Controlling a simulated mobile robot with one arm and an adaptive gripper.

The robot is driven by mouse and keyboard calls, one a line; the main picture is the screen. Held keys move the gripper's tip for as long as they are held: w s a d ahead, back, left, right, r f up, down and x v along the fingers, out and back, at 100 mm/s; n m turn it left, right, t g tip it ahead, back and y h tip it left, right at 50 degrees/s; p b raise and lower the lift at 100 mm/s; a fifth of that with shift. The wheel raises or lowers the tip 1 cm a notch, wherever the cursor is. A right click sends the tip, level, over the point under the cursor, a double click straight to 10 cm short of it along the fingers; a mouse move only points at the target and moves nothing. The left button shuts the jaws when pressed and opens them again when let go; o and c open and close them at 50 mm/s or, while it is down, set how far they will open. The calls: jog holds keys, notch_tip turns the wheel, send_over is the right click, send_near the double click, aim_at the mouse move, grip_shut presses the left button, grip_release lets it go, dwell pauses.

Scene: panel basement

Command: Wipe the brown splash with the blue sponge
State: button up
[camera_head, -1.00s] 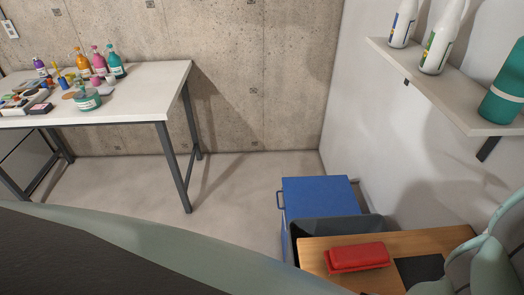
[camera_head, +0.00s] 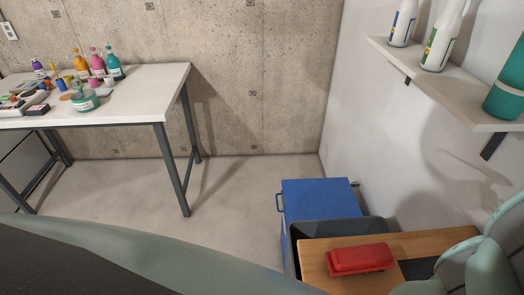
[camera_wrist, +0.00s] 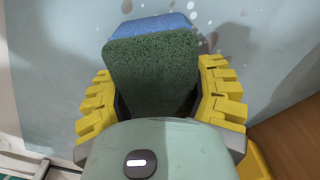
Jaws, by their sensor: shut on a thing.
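The blue sponge (camera_wrist: 152,27) shows in the wrist view, with its dark green scouring face towards the camera and a blue strip along its top. My gripper (camera_wrist: 158,82) is shut on it, with a yellow ribbed finger on each side. Brownish spots of the splash (camera_wrist: 192,15) show on a pale surface just past the sponge's top edge, with a larger dark spot at top left. The sponge hides part of that surface. I cannot tell whether it touches it.
A wooden top (camera_head: 314,262) with a red lidded box (camera_head: 360,258) stands at lower right, beside a dark bin (camera_head: 340,231) and a blue cabinet (camera_head: 320,199). A wall shelf (camera_head: 450,95) holds bottles above. A white table (camera_head: 140,99) with bottles stands left.

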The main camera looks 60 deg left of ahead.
jog(key=shift+w+a, duration=0.2)
jog(key=shift+a, duration=0.15)
jog(key=shift+w+d+r+p, duration=0.1)
jog(key=shift+r+p, duration=0.55)
jog(key=shift+r, duration=0.25)
jog(key=s+d, duration=0.4)
jog(key=d, duration=0.3)
jog(key=shift+s+b, duration=0.25)
jog(key=shift+b, duration=0.05)
jog(key=shift+a, duration=0.1)
jog(key=p+v, duration=0.1)
jog(key=v, duration=0.5)
